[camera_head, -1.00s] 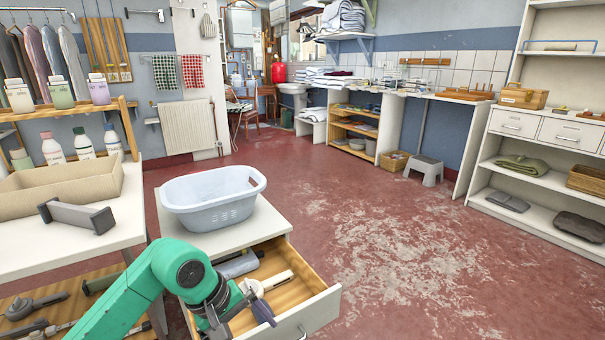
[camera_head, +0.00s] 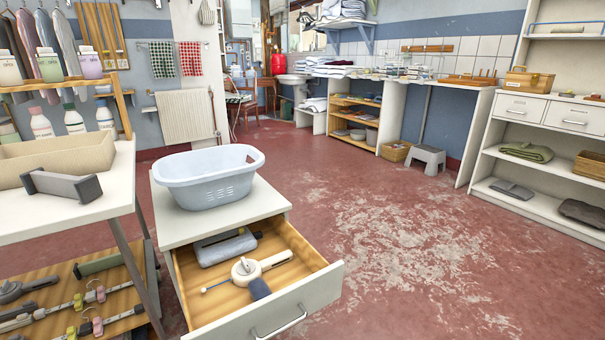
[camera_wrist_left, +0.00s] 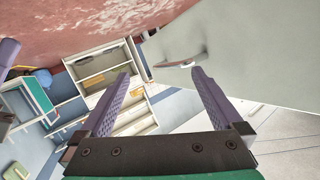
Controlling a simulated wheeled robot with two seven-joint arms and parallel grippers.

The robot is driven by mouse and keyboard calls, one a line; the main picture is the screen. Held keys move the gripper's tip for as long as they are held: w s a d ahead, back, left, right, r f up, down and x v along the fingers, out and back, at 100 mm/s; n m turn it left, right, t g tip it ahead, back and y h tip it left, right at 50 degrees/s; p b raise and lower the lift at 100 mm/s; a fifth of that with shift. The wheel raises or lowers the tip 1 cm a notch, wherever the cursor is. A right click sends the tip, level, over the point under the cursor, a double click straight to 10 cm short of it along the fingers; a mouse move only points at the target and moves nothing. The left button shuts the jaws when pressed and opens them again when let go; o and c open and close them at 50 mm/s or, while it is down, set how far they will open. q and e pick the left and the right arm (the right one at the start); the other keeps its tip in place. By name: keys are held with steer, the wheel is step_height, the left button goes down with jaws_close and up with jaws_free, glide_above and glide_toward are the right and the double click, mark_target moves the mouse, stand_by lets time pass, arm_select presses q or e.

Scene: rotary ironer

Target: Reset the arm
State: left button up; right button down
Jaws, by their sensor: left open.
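My left gripper (camera_wrist_left: 160,95) shows in the left wrist view, with its two purple fingers wide apart and nothing between them. It is out of the head view now. My right gripper is in neither view. An open drawer (camera_head: 315,284) stands out from the white cabinet in the head view. Inside it lie a white round tool with a handle (camera_head: 246,270), a grey boxy tool (camera_head: 226,247) and a dark-ended piece (camera_head: 259,289). In the left wrist view a pale panel with a handle (camera_wrist_left: 182,64) is close to the fingers; I cannot tell which panel it is.
A pale blue laundry basket (camera_head: 212,185) sits on top of the cabinet. A white table (camera_head: 118,190) at the left holds a cardboard tray (camera_head: 60,158) and a grey bracket (camera_head: 62,187). The red floor (camera_head: 430,260) to the right is clear.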

arm_select(q)
steer(key=s+d+f+n+g+b, duration=0.1)
steer(key=s+f+n+g, duration=0.4)
steer(key=s+f, duration=0.4)
steer(key=s+a+r+n+g+y+p, duration=0.1)
steer(key=s+a+g+y+p, duration=0.5)
steer(key=s+a+p, duration=1.2)
steer(key=s+g+p, duration=0.1)
steer(key=s+p, duration=0.2)
steer(key=p, duration=1.4)
steer(key=shift+a+r+y, duration=0.2)
steer(key=shift+a+y, duration=0.05)
steer(key=shift+y, duration=0.05)
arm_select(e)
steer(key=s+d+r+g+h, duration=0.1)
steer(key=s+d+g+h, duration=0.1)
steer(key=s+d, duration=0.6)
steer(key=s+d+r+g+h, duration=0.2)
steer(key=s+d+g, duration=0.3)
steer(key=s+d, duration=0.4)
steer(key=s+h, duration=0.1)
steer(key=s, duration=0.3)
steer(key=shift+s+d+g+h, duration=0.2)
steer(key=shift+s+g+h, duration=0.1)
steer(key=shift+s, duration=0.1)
